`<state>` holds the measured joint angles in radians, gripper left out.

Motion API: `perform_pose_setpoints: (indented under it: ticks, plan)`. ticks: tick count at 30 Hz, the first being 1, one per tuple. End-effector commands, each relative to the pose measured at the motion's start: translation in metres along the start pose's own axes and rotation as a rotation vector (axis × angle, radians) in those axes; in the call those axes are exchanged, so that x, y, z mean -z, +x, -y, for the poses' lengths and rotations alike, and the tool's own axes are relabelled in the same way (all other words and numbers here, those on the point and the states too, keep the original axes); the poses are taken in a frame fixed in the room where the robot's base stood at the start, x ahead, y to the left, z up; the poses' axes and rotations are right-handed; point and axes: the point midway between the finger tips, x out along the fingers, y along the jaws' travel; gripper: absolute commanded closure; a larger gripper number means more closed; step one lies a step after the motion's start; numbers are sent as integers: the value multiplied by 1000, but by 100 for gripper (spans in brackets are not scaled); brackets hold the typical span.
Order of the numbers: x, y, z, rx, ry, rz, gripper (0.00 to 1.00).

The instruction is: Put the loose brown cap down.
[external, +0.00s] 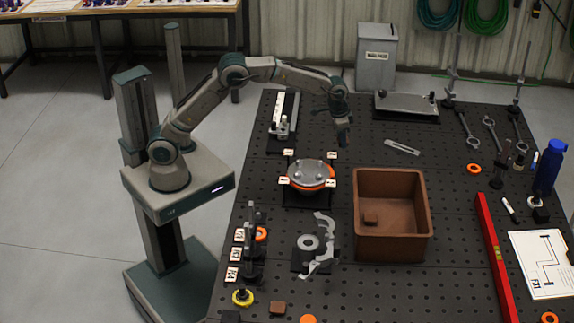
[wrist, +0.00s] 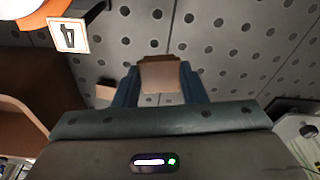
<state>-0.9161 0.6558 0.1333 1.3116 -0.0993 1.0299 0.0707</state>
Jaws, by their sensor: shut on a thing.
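My gripper (wrist: 160,82) is shut on a small brown cap (wrist: 161,75), held between its two blue fingers in the wrist view. In the external view my gripper (external: 344,142) hangs over the back part of the perforated table (external: 345,180), behind the brown bin and right of the round flange. The cap cannot be made out there. A further brown cap (external: 278,308) lies at the table's front edge.
The round metal flange with orange rim (external: 310,174) has numbered tags around it. A grey bracket (external: 322,250), red level (external: 492,255), wrenches (external: 470,130) and blue bottle (external: 549,168) stand or lie around. Bare table shows between the bin and the level.

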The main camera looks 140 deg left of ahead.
Motion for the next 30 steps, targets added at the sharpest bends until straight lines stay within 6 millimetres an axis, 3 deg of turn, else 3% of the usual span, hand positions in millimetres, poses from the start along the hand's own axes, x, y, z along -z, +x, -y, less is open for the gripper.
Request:
perform_pose_setpoints:
  ticks: [6,24,30]
  plan:
    - [-1,4,0,0,0,2,83]
    - [-13,86,0,0,0,2,83]
    - [-14,94,0,0,0,0,83]
